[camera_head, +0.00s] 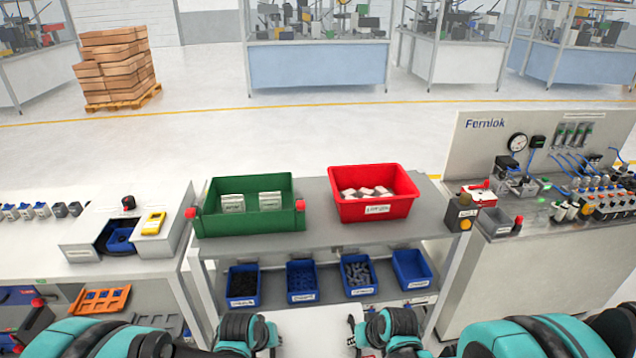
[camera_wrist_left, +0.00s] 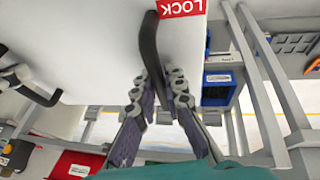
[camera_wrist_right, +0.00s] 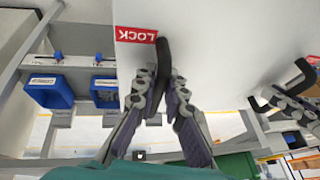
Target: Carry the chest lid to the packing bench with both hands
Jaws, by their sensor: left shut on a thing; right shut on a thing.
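The chest lid (camera_head: 318,332) is a white panel at the bottom middle of the head view, mostly cut off by the frame edge. It fills much of the left wrist view (camera_wrist_left: 95,45) and right wrist view (camera_wrist_right: 225,45), with red LOCK labels and black handles. My left gripper (camera_head: 247,332) is shut on one black handle (camera_wrist_left: 149,45). My right gripper (camera_head: 391,328) is shut on the other handle (camera_wrist_right: 163,58). The fingers are around the handles in the wrist views. I cannot tell which surface is the packing bench.
A grey shelf bench (camera_head: 315,242) ahead holds a green crate (camera_head: 248,222) and a red bin (camera_head: 372,209), with blue bins (camera_head: 302,283) below. A white bench (camera_head: 40,243) stands left, a Fernlok panel bench (camera_head: 545,258) right. Open floor lies beyond.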

